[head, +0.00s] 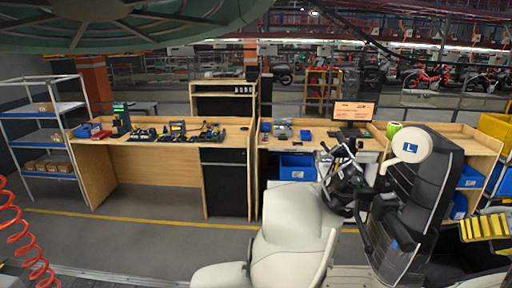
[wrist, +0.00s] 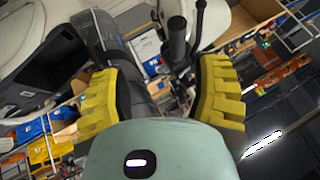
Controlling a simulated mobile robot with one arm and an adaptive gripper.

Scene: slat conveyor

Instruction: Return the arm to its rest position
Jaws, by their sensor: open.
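My gripper (wrist: 158,88) shows in the wrist view with its two ridged yellow fingers wide apart. Nothing is held between them. Behind the gap are the black handlebar parts (wrist: 178,45) of a scooter; I cannot tell how far off they are. In the head view a cream scooter body (head: 292,235) stands close in front, with its dark handlebars (head: 345,165) to the right. A yellow ridged piece (head: 485,226) at the right edge looks like part of my gripper, but I cannot be sure.
A wooden workbench (head: 140,165) with tools stands at the back left, and a second bench with a monitor (head: 353,111) stands behind the scooter. A blue-shelved rack (head: 45,138) and a coiled red hose (head: 30,240) are at the left. Grey floor (head: 130,235) is clear at the left.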

